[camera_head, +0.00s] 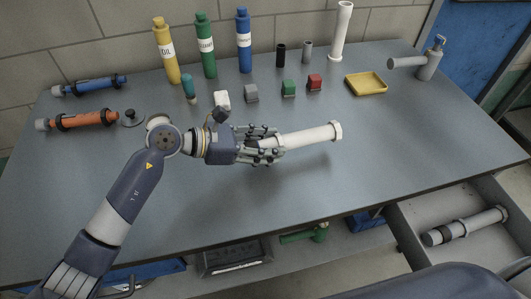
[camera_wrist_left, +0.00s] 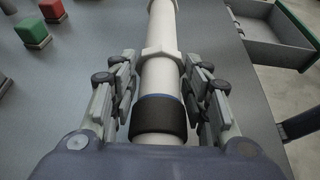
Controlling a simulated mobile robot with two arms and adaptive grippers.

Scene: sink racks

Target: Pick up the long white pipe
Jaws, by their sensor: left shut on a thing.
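A long white pipe (camera_head: 310,135) with a flanged end points right over the middle of the table. My left gripper (camera_head: 272,144) is shut around its left part, with fingers on both sides. In the left wrist view the pipe (camera_wrist_left: 161,72) runs lengthwise between the fingers of my left gripper (camera_wrist_left: 160,100). It has a white collar, and a black band with a blue edge lies nearer the palm. The pipe's near end is hidden by the hand. My right gripper is not in view.
Another white pipe (camera_head: 341,32) stands upright at the back. Yellow (camera_head: 166,52), green (camera_head: 205,46) and blue (camera_head: 243,42) bottles stand left of it, with small blocks in front. A yellow tray (camera_head: 354,90) lies right. An open drawer (camera_head: 415,220) holds a grey pipe (camera_head: 465,226).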

